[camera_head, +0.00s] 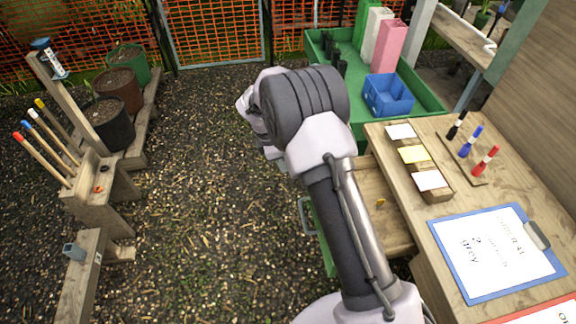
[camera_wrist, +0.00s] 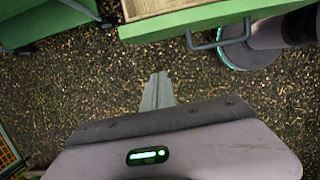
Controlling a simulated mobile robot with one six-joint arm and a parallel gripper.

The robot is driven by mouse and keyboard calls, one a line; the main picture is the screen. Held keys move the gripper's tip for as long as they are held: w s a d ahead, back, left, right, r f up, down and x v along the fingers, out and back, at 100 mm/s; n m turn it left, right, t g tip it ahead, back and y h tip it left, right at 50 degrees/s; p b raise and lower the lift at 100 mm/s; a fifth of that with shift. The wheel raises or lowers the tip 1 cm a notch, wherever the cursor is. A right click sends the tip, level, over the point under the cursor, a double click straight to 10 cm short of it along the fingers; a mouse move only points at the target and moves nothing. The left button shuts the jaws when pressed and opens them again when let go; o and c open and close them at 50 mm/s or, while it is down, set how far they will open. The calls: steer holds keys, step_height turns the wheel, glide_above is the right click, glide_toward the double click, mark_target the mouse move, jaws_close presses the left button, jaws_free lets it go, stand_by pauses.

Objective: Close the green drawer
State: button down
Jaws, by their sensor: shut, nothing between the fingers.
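The green drawer is pulled out from the wooden desk (camera_head: 480,195). Its green front (camera_head: 326,245) shows left of my arm in the head view, with part of its wooden inside beyond the arm. In the wrist view the green drawer front (camera_wrist: 180,24) crosses the top, with a grey bar handle (camera_wrist: 218,41) on it and a pale wooden inside behind. My gripper (camera_wrist: 161,75) is shut and empty over the gravel, a little apart from the drawer front in the picture. My arm hides the gripper and part of the drawer in the head view.
The desk top holds sticky notes (camera_head: 414,154), markers (camera_head: 470,140) and a clipboard (camera_head: 495,252). A green bench (camera_head: 425,92) with a blue bin (camera_head: 388,94) stands behind. Plant pots (camera_head: 108,123) and a wooden rack (camera_head: 92,195) stand left. The gravel between is clear.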

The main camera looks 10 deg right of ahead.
steer(key=d+f+b, duration=0.4)
steer(key=d+f, duration=0.2)
steer(key=f, duration=0.2)
steer(key=shift+r, duration=0.1)
steer(key=d+p, duration=0.5)
steer(key=d, duration=1.6)
steer(key=shift+d, duration=0.2)
